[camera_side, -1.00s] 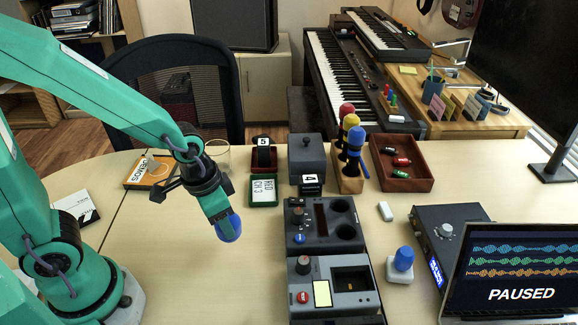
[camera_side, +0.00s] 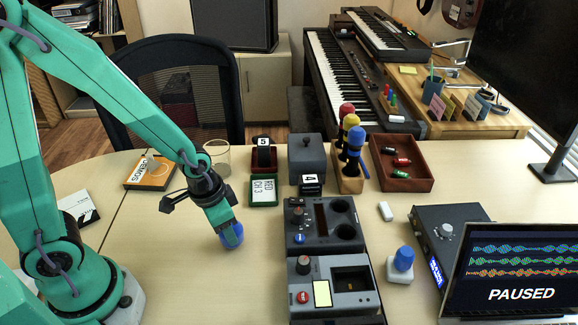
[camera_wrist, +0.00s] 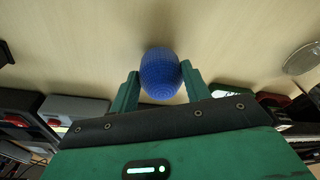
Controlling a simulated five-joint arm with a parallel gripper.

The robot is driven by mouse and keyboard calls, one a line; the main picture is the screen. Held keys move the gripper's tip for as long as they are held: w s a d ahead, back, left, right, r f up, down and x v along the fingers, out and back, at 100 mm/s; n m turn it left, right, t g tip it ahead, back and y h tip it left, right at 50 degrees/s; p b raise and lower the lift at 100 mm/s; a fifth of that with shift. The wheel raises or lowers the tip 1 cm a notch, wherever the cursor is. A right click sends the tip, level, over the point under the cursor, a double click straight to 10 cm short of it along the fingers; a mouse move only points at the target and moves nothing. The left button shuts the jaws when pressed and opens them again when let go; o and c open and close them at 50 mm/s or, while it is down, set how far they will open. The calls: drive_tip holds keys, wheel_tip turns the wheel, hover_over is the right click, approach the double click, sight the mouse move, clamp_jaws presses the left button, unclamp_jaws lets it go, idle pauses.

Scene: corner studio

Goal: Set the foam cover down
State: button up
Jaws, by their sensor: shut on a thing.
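The blue foam cover (camera_side: 231,236) is a rounded, textured cap, held at the tip of my gripper (camera_side: 226,228). In the wrist view the foam cover (camera_wrist: 160,74) sits between the two green fingers of my gripper (camera_wrist: 161,80), which are shut on it. The gripper points down over the bare tabletop (camera_side: 180,270), left of the grey devices. The foam cover is at or very near the table surface; I cannot tell whether it touches. Its upper part is hidden by the fingers in the side view.
Two grey devices (camera_side: 325,225) stand to the right. Behind are a clear glass (camera_side: 218,157), a green-framed card (camera_side: 263,190) and an orange box (camera_side: 149,172). A second blue cap on a white base (camera_side: 402,262) stands further right. The table in front of the gripper is free.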

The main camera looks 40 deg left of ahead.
drive_tip(key=shift+f, duration=0.35)
drive_tip(key=o, duration=0.9)
drive_tip(key=shift+o, duration=0.2)
drive_tip(key=shift+r, duration=0.15)
wheel_tip(320, 180, up, 12)
drive_tip(key=s, duration=0.2)
drive_tip(key=shift+a, duration=0.2)
idle(0.7)
drive_tip(key=s+a+r+n+t, duration=0.3)
drive_tip(key=s+a+r, duration=0.1)
drive_tip(key=r, duration=0.5)
drive_tip(key=shift+s+a+t, duration=0.15)
drive_tip(key=shift+a+t, duration=0.15)
drive_tip(key=shift+a, duration=0.2)
drive_tip(key=shift+r, duration=0.1)
